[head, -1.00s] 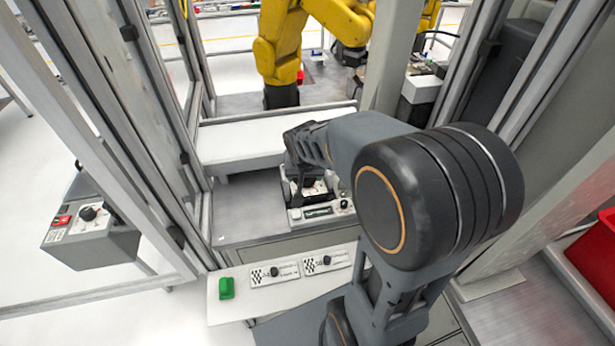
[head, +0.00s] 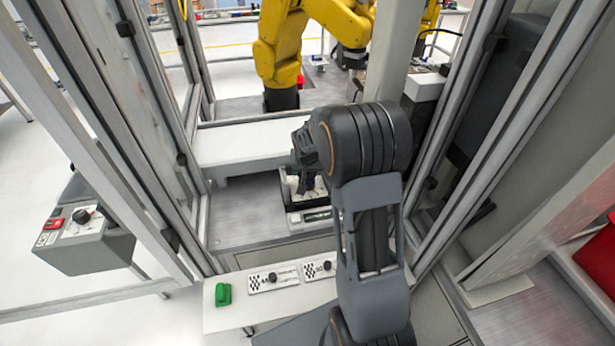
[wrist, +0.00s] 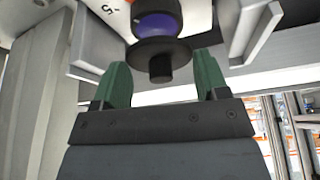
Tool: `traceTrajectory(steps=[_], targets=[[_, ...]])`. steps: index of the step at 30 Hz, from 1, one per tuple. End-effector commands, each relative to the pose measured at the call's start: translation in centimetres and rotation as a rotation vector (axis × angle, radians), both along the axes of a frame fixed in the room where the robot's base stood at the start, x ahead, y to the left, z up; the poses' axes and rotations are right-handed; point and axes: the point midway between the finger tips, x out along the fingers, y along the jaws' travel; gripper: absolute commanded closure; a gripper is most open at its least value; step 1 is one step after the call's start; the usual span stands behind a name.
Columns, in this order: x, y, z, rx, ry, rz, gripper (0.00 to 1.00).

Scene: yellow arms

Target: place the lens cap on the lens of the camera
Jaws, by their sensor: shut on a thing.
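In the wrist view, a black disc-shaped cap (wrist: 160,52) with a short knob lies between the green fingertips of my gripper (wrist: 163,66), which is shut on it. A dark round lens part with a purple-blue band (wrist: 157,25) shows just beyond the cap, in line with it. I cannot tell whether the cap touches it. A white surface with a printed mark (wrist: 108,10) is around the lens part. In the head view my gripper is down over a small black-and-white station (head: 310,217), and my arm hides much of it; the cap cannot be made out there.
A white ledge (head: 235,318) in front carries a green block (head: 223,294) and knob panels (head: 272,278). A white shelf (head: 245,145) lies behind the station. Metal frame posts stand on both sides. A yellow robot arm (head: 278,55) stands at the back.

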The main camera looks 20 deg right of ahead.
Motion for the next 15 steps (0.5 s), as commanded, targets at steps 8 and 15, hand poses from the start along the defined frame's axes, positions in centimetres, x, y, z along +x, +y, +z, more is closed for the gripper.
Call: traceTrajectory(steps=[8, 15], targets=[[-0.1, 0.1, -2.7, -0.001, 0.0, 0.002, 0.59], [-0.1, 0.1, -2.8, 0.0, 0.001, 0.001, 0.59]])
